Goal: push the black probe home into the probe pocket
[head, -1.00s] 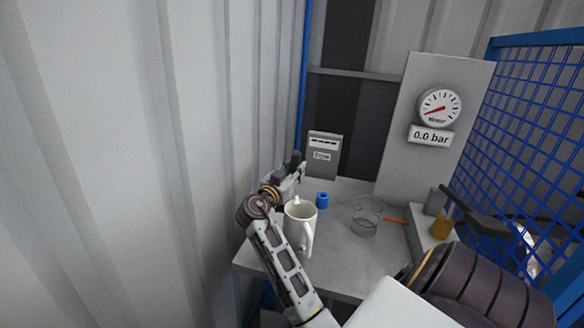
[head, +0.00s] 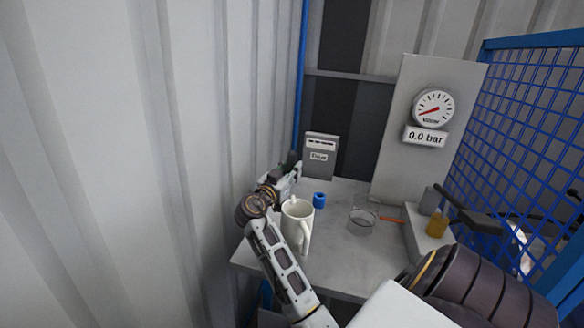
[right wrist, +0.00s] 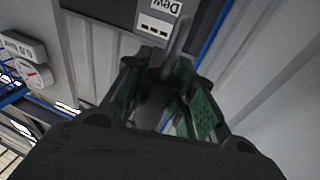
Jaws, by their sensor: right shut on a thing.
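My right gripper (head: 291,166) is at the back left of the grey table, in front of the grey box marked "Dew" (head: 319,157). In the right wrist view my right gripper (right wrist: 163,90) is shut on the black probe (right wrist: 177,42). The probe's thin end points towards the box, which shows at the top of that view (right wrist: 157,22). Fingers and wrist hide most of the probe. I cannot make out the probe pocket, nor whether the tip touches anything. My left gripper is not in view.
A white mug (head: 297,222) stands close beside my right forearm. A blue ring-like part (head: 319,199) and a clear glass (head: 361,222) are on the table (head: 340,262). A gauge panel (head: 418,165) and blue mesh fence (head: 515,130) stand right; a corrugated wall is left.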

